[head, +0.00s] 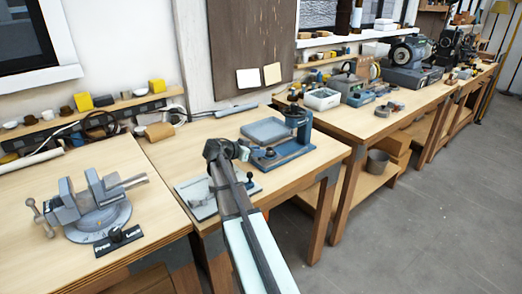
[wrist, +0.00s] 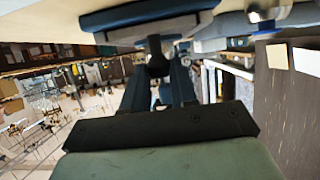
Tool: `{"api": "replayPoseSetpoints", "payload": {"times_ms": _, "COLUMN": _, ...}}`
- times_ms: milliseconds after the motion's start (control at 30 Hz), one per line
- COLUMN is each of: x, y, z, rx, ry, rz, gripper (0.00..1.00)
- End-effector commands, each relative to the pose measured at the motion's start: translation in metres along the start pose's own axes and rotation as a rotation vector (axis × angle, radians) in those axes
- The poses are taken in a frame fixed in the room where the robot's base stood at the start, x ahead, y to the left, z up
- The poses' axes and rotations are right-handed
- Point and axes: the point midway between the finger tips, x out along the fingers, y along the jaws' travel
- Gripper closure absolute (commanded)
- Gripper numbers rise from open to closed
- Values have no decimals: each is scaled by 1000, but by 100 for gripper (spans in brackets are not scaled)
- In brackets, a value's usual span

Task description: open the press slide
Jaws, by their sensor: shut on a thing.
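The press (head: 293,150) stands on the middle bench with a blue base and an upright column at its right. A flat grey-blue tray-like part (head: 266,130) is beside the column. My gripper (head: 222,154) reaches in from the lower front, at the left of the press. In the wrist view my gripper (wrist: 159,72) has its dark fingers close together on a dark knob (wrist: 157,62), just below a blue-edged part (wrist: 150,17). Whether this knob belongs to the press slide is not clear. My arm and fingers partly cover the contact in the head view.
A grey plate (head: 199,204) with a small dark-knobbed lever (head: 249,179) lies under my arm. A grey vise (head: 92,204) and a black sign (head: 118,240) are on the left bench. A white bin (head: 321,99) and machines stand on the right bench. Floor at right is clear.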

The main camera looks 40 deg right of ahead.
Motion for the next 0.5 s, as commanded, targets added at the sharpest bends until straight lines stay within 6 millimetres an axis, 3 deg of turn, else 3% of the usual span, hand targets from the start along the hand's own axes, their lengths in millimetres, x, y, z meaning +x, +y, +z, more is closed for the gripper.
{"api": "replayPoseSetpoints", "payload": {"times_ms": 167, "x": 0, "y": 0, "z": 0, "rx": 1, "ry": 0, "rz": 0, "gripper": 100}}
{"api": "replayPoseSetpoints", "payload": {"times_ms": 200, "x": 0, "y": 0, "z": 0, "rx": 1, "ry": 0, "rz": 0, "gripper": 71}}
{"api": "replayPoseSetpoints", "payload": {"times_ms": 433, "x": 0, "y": 0, "z": 0, "rx": 0, "ry": 0, "rz": 0, "gripper": 49}}
{"api": "replayPoseSetpoints", "payload": {"times_ms": 500, "x": 0, "y": 0, "z": 0, "rx": 0, "ry": 0, "rz": 0, "gripper": 47}}
